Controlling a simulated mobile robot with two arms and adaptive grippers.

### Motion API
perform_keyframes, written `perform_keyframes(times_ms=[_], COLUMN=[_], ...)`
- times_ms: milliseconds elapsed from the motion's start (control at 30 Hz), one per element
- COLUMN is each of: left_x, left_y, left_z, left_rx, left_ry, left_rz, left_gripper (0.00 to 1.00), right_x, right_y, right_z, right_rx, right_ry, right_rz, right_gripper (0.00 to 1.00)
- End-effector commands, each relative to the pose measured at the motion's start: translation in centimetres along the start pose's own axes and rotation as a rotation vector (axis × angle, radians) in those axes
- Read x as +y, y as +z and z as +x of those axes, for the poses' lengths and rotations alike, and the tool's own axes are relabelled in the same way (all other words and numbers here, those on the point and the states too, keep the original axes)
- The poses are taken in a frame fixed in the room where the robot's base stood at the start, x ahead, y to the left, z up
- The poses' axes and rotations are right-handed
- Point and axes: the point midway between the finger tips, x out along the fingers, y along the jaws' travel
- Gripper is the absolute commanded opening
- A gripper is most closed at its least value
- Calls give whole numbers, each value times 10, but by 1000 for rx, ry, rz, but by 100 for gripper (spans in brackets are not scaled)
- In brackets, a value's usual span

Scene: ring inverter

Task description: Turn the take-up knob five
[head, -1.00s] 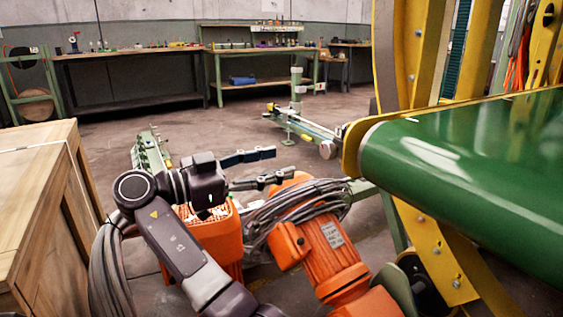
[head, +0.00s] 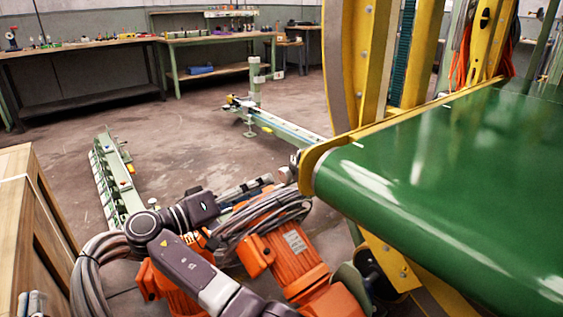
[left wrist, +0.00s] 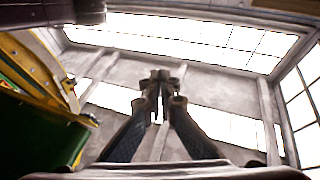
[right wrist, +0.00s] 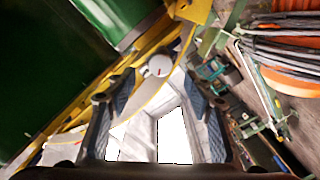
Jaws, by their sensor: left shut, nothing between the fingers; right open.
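The take-up knob is a pale round disc (right wrist: 159,66) with a small red mark, in the right wrist view. In the head view it is a small grey part (head: 295,159) at the near corner of the belt. My right gripper (head: 268,186) is open and points toward it. In the right wrist view the knob appears between and beyond the open fingertips (right wrist: 159,101), with no visible contact. My left gripper (head: 32,303) is at the lower left beside the crate. In the left wrist view its fingers (left wrist: 160,82) are closed together, empty, toward the ceiling.
The green conveyor belt (head: 440,185) and its yellow frame (head: 362,60) bound the right side. Orange motors (head: 294,262) with grey cables lie below my right arm. A wooden crate (head: 22,225) stands at the left.

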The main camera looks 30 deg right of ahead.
Motion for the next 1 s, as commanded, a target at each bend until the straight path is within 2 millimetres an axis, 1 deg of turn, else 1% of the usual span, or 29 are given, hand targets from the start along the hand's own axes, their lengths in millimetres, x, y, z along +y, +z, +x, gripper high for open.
perform_keyframes(times_ms=[67,167,300,500,667,900,1000], left_x=[0,1,3,5,6,6,6], left_y=[0,-7,-25,-50,-59,-60,-60], left_z=[-1,-2,-3,-8,-10,-10,-10], left_rx=[1,43,130,242,281,286,286], left_ry=[0,2,6,11,12,12,12], left_rz=[0,-2,-6,-10,-12,-12,-12], left_gripper=[0,0,0,0,0,0,0], right_x=[-1,-1,-2,-1,-1,-1,-1], right_y=[1,2,2,2,1,1,1], right_z=[6,19,42,69,77,78,78], right_rx=[0,-2,-2,-1,0,0,0], right_ry=[1,4,3,2,1,0,0], right_rz=[-12,-12,-9,-9,-9,-9,-9], right_gripper=[48,48,48,48,48,48,36])
